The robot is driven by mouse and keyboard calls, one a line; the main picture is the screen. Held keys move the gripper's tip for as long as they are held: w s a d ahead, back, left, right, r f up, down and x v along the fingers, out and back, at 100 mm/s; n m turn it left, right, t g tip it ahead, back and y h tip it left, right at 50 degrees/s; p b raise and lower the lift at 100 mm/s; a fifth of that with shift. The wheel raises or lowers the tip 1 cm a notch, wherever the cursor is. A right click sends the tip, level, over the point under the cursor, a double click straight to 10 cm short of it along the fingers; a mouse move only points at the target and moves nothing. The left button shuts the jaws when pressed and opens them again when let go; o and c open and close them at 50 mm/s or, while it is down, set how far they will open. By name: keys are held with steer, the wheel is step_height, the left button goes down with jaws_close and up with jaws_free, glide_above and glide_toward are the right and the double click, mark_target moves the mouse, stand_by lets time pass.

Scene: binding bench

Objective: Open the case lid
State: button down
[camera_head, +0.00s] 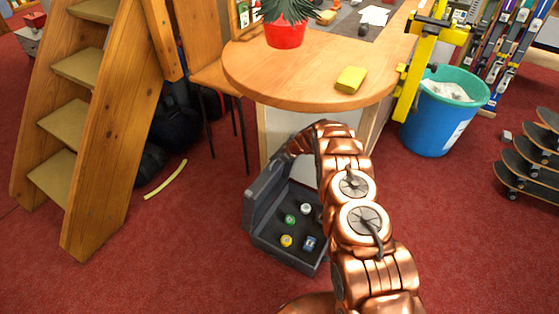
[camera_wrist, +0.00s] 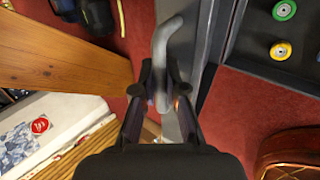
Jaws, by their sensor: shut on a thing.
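The dark grey case (camera_head: 272,256) stands on the red floor below the round table. Its lid (camera_head: 262,192) is raised along the left side, roughly upright, and the inside shows several small coloured wheels (camera_head: 287,241). In the wrist view, my gripper (camera_wrist: 160,92) is shut on a grey bent handle (camera_wrist: 163,42) beside the edge of the lid (camera_wrist: 207,40). A green wheel and a yellow wheel (camera_wrist: 281,50) lie in the case at the right of that view.
A wooden step ladder (camera_head: 115,130) stands left of the case. The round table (camera_head: 300,85) with a red plant pot (camera_head: 286,33) and a yellow block (camera_head: 351,79) is above it. A teal bin (camera_head: 432,130) and skateboards (camera_head: 530,165) are at the right. Red floor is clear at front left.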

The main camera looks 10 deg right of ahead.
steer(key=shift+w, duration=0.15)
steer(key=c, duration=1.2)
jaws_free()
steer(key=shift+a, duration=0.1)
steer(key=shift+r, duration=0.1)
steer(key=shift+s+d+r, duration=0.3)
steer(key=shift+r, duration=0.2)
steer(key=shift+s+d+f, duration=0.1)
steer(key=shift+s+d, duration=1.9)
steer(key=shift+d, duration=0.3)
steer(key=shift+s+d+f, duration=0.1)
steer(key=shift+s+d, duration=1.85)
steer(key=shift+d, duration=0.3)
steer(key=shift+c, duration=0.5)
